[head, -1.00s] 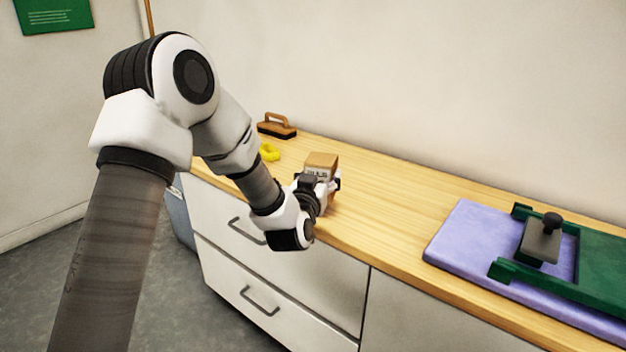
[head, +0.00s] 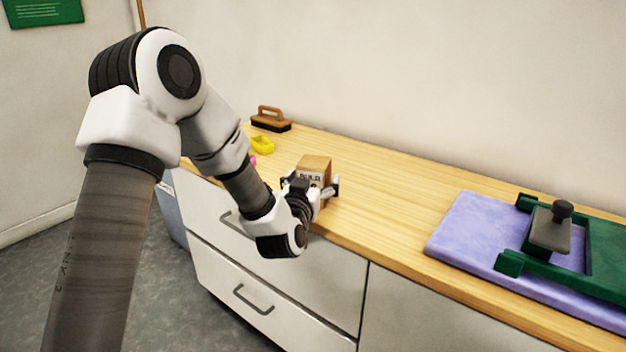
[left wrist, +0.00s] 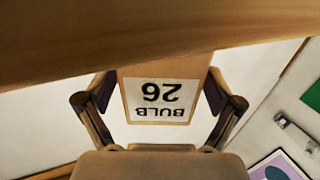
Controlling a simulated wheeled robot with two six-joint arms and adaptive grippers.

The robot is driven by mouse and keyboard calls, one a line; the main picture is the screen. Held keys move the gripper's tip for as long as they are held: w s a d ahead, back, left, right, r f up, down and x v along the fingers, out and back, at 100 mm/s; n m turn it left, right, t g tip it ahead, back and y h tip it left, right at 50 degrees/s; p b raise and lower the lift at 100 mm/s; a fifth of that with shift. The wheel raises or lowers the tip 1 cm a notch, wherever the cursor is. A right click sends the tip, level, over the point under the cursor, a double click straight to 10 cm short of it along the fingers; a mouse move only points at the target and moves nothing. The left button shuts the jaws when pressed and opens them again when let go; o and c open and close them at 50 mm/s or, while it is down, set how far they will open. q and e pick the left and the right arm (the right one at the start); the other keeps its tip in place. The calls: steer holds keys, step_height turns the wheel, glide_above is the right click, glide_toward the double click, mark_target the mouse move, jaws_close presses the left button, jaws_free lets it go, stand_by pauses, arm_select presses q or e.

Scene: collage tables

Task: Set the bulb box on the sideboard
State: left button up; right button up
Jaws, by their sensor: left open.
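The bulb box (head: 315,166) is a small brown carton with a white label. It stands near the front edge of the sideboard (head: 385,215), which has a light wooden top. In the left wrist view the bulb box (left wrist: 157,88) shows upside down, its label reading BULB 26, between the two fingers. My left gripper (head: 318,188) is at the box's near side, open, with a finger on either side of it. In the left wrist view the fingers of the gripper (left wrist: 158,100) are spread, with gaps beside the box. My right gripper is not in view.
A wooden-handled brush (head: 271,121) and a yellow item (head: 262,144) lie at the sideboard's far left end. A purple mat (head: 465,235) with a green frame and a grey block with a knob (head: 550,232) lies at the right. The top between box and mat is clear.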

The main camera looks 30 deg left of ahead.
arm_select(q)
steer(key=shift+r, duration=0.15)
steer(key=shift+s, duration=0.15)
steer(key=p+v, duration=1.2)
steer(key=s+d+f+m+g+h, duration=0.1)
steer(key=s+d+f+g+h, duration=0.2)
steer(key=f, duration=0.6)
steer(key=s+d+f+m+g+h, duration=0.1)
steer(key=s+d+f+g, duration=0.2)
steer(key=f, duration=0.6)
steer(key=s+d+f+g, duration=0.2)
steer(key=s+f+g, duration=0.3)
steer(key=s, duration=0.5)
steer(key=s+d+f+m+g+h, duration=0.1)
steer(key=s+d+f+g, duration=0.1)
steer(key=s+f+g, duration=0.4)
steer(key=s, duration=0.3)
steer(key=shift+s+f+h, duration=0.3)
steer(key=shift+s+f, duration=0.05)
steer(key=shift+s, duration=0.05)
